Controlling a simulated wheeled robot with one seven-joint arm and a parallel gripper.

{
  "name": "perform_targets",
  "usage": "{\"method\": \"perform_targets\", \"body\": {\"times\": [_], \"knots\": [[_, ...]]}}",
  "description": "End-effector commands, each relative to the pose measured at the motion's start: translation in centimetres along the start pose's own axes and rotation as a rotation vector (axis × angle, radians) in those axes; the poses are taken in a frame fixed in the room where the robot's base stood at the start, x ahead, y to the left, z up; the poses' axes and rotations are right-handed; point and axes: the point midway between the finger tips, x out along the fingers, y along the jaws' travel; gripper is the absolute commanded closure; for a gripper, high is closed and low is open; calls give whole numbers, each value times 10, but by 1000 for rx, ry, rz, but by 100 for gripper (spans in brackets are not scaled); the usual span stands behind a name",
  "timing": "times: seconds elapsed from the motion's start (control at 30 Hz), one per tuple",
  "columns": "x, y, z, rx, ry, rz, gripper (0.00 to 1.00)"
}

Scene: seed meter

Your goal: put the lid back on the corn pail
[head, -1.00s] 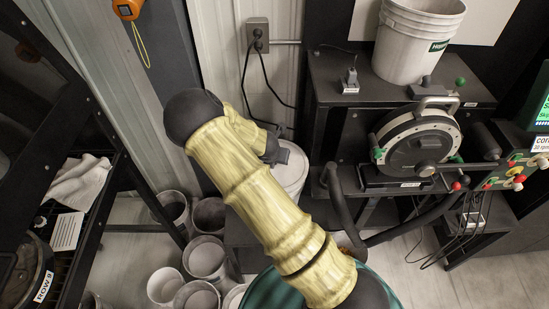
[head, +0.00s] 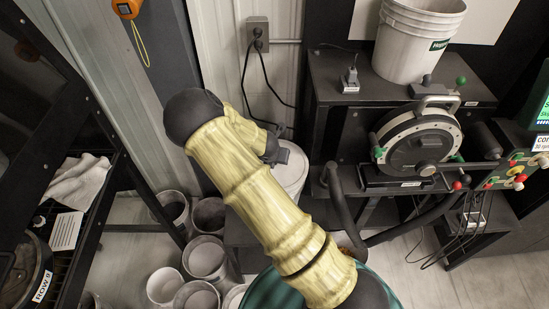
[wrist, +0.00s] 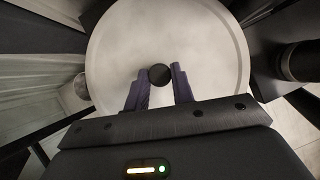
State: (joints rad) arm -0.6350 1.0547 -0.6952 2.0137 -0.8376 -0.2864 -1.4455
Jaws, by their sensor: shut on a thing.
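In the wrist view a round white lid (wrist: 205,40) fills the middle, with a small dark knob (wrist: 160,74) at its centre. My gripper (wrist: 160,78) has its two purple fingers on either side of the knob and is shut on it. In the head view my gripper (head: 277,157) is over a white pail (head: 290,182) beside the wall, partly hidden by my arm. The lid covers the pail's top from these angles. I cannot tell whether the lid rests on the rim or is slightly above it. No corn label shows on this pail.
A white bucket (head: 418,42) with a green label stands on the black bench to the right, above a round grey seed meter (head: 418,148). Several empty pails (head: 205,258) stand on the floor at the lower left. A black rack (head: 75,130) is at the left.

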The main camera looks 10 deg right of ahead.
Motion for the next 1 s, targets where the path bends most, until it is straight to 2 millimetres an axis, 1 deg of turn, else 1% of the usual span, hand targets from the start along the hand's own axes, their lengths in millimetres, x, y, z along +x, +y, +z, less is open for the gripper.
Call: {"method": "perform_targets", "body": {"times": [0.43,0.47,0.5,0.57,0.6,0.77,0.8,0.87,0.9,1.0], "knots": [[0,0,0,0,0,0,100],[0,0,0,0,0,0,74],[0,0,0,0,0,0,66],[0,0,0,0,0,0,54],[0,0,0,0,0,0,50],[0,0,0,0,0,0,50],[0,0,0,0,0,0,48],[0,0,0,0,0,0,37],[0,0,0,0,0,0,29],[0,0,0,0,0,0,29]]}}
